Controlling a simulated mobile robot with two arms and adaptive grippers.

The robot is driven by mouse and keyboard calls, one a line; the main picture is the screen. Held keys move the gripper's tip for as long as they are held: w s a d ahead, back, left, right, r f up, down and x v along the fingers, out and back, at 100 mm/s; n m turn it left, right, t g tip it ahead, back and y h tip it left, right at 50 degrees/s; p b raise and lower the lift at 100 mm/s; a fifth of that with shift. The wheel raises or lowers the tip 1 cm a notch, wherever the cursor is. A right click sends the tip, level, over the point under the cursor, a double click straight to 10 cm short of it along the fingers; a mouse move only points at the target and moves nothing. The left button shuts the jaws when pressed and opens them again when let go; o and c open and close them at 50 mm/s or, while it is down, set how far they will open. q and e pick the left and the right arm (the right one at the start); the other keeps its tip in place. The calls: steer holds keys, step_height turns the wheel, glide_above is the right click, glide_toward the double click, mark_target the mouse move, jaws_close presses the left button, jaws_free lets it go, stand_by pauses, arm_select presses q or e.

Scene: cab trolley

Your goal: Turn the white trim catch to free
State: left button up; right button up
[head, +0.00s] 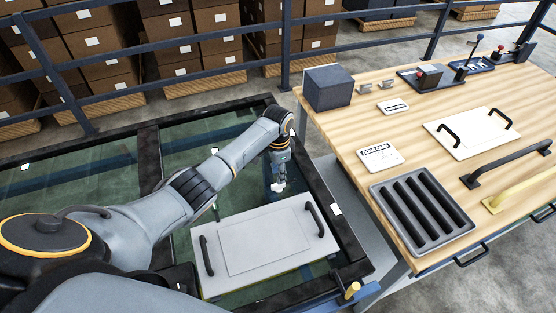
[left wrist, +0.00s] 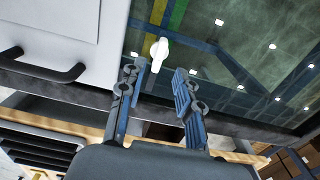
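The white trim catch (left wrist: 159,50) is a small white lever with a rounded head, standing on the green glass beside the pale panel. In the head view the white catch (head: 278,187) shows just below my left gripper (head: 279,172). In the left wrist view my left gripper (left wrist: 158,73) has its two blue-grey fingers apart, with the catch just beyond and between the fingertips. I see a gap between the fingers and nothing held; whether a finger touches the catch is unclear. My right gripper is not in view.
The pale panel (head: 265,243) with two black handles lies close beside the catch. A dark frame (head: 325,205) borders the glass. The wooden table (head: 345,135) on the right bears a dark box (head: 328,87), a ribbed tray (head: 420,208) and another handled panel (head: 470,132). Blue railings stand behind.

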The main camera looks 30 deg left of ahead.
arm_select(q)
step_height(320, 180, up, 7)
steer(key=shift+r, duration=0.15)
stand_by(0.6)
